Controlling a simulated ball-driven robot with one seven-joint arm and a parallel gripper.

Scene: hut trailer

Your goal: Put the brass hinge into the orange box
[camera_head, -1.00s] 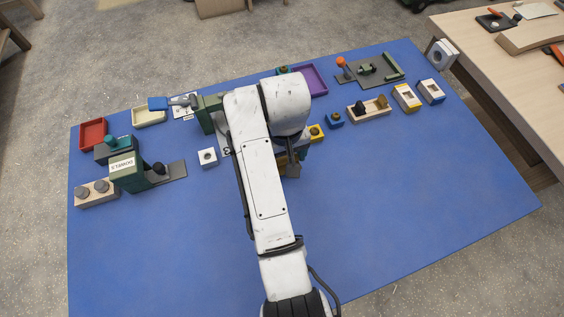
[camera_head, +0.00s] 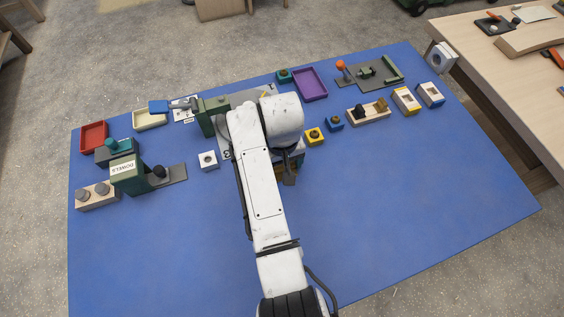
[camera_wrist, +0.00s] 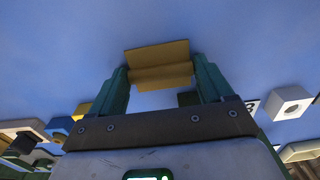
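The brass hinge (camera_wrist: 160,65) shows in the wrist view as a yellow-brown folded piece spanning the gap between my two teal fingertips. My gripper (camera_wrist: 160,72) appears shut on it, with both fingers against its ends. In the head view my arm hides most of the gripper and the hinge, above the blue mat right of the middle. I cannot make out a clearly orange box; a red-orange tray (camera_head: 93,135) lies at the far left of the mat. Something brownish shows partly behind my wrist, too hidden to name.
The blue mat (camera_head: 400,200) is clear at the front and right. A green dowel stand (camera_head: 128,175) stands at left.

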